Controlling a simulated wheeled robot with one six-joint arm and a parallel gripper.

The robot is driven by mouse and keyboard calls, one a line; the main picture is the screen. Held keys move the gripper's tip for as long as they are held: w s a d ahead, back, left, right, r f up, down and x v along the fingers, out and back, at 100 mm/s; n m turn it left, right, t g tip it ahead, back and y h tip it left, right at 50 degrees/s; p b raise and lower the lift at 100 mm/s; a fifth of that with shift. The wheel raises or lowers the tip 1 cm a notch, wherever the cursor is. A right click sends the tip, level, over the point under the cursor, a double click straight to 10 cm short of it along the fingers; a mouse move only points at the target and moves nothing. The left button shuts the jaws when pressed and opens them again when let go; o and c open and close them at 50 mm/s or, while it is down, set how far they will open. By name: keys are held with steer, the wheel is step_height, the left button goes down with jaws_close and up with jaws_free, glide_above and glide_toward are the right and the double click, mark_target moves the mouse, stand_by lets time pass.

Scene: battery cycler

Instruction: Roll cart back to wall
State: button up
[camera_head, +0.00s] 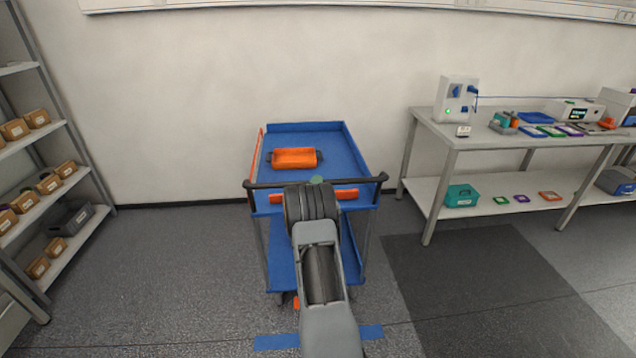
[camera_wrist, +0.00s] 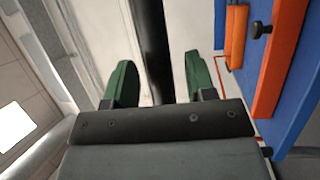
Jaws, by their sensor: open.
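The cart (camera_head: 348,150) is blue with two levels and stands in front of the wall (camera_head: 220,70). Any gap between its far end and the wall is hard to judge. Its black handle bar (camera_head: 262,185) spans the near end. My gripper (camera_wrist: 158,68) is open, with one green finger on each side of the black handle bar (camera_wrist: 152,30) in the wrist view. Whether the fingers touch the bar is unclear. In the head view my arm hides most of the gripper and the middle of the handle. The cart's blue side (camera_wrist: 302,75) shows at right in the wrist view.
An orange case (camera_head: 294,158) lies on the cart's top. A shelf rack (camera_head: 75,130) with boxes stands left, a workbench (camera_head: 480,142) with instruments right. Blue tape (camera_head: 274,342) marks the floor near the cart. A dark mat (camera_head: 470,280) lies to the right.

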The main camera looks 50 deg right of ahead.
steer(key=shift+w+d+r, duration=0.1)
steer(key=shift+w+d, duration=0.25)
steer(key=shift+d, duration=0.3)
steer(key=shift+c, duration=0.5)
jaws_close()
